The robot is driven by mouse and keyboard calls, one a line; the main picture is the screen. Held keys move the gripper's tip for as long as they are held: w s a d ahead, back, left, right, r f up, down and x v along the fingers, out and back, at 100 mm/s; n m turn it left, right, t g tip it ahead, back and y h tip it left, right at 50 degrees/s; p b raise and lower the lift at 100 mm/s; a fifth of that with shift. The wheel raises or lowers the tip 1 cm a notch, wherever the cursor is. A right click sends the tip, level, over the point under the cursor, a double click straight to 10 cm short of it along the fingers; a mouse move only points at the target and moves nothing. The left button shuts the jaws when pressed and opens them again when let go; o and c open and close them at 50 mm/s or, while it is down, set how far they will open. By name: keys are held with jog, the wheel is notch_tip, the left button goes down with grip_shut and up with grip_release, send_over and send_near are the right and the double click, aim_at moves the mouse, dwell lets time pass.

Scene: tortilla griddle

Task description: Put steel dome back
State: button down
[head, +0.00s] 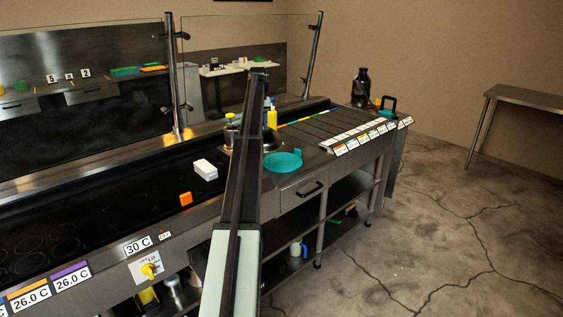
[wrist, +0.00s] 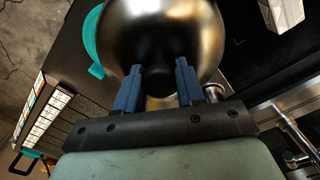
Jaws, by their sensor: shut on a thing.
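The steel dome (wrist: 165,35) fills the top middle of the wrist view, a rounded shiny metal cover. My gripper (wrist: 158,82) has blue fingers, shut on the dark knob of the dome. In the head view the dome (head: 268,141) shows only in part, as my arm covers most of it. It is at the right part of the cooktop, just behind a teal round plate (head: 283,162). My fingers are hidden in the head view. I cannot tell whether the dome's rim touches the surface beneath it.
A yellow bottle (head: 272,117) stands behind the dome. A glass screen (head: 245,60) rises behind the counter. The dark cooktop at left is mostly clear.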

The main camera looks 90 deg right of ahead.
jog(key=s+d+r, duration=0.3)
jog(key=s+d, duration=0.2)
jog(key=s, duration=0.5)
notch_tip(320, 180, down, 10)
jog(key=n, duration=0.2)
jog(key=shift+n, duration=0.4)
jog(key=shift+f, duration=0.5)
jog(key=c, duration=0.7)
grip_release()
jog(key=shift+r, duration=0.1)
notch_tip(320, 180, up, 13)
jog(key=shift+f, duration=0.15)
